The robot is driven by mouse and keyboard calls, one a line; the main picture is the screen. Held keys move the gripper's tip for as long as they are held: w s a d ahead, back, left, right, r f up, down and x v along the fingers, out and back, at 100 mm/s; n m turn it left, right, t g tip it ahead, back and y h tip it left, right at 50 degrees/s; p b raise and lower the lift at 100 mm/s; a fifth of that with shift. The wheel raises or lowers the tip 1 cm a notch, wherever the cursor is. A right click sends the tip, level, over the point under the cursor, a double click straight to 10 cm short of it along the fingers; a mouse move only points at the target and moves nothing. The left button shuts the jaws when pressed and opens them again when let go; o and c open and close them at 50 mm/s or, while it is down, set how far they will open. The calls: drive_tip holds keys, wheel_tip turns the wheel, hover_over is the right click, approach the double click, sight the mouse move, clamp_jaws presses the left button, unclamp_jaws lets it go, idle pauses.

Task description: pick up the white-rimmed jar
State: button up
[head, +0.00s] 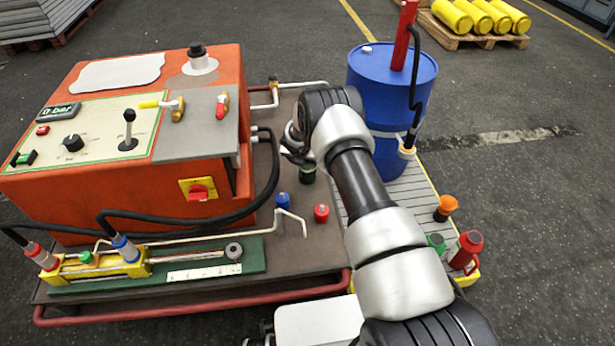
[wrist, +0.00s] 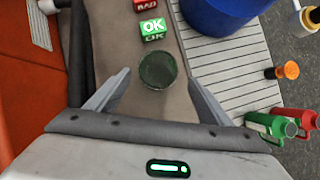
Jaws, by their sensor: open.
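A small dark green jar (wrist: 158,70) with a thin pale rim stands on the brown cart top, seen from above in the wrist view. It is the only jar I make out there. In the head view the jar (head: 307,174) is partly hidden by my arm. My gripper (wrist: 160,78) is open and empty, with one finger on each side of the jar in the picture. I cannot tell how far the fingertips are above it. In the head view my gripper (head: 292,150) is mostly hidden behind my wrist.
Blocks marked OK (wrist: 152,30) and BAD (wrist: 146,5) lie beyond the jar. A blue drum (head: 385,75) stands behind my arm. An orange pump unit (head: 205,165) is at left. A red bottle (head: 467,248) and an orange-topped container (head: 446,207) are at right.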

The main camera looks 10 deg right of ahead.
sight(307, 165)
drive_tip(key=b+x, duration=0.3)
drive_tip(key=x, duration=0.3)
drive_tip(key=shift+w+a+f, duration=0.1)
drive_tip(key=shift+w+f, duration=0.2)
drive_tip(key=shift+r, duration=0.1)
drive_tip(key=c, duration=1.2)
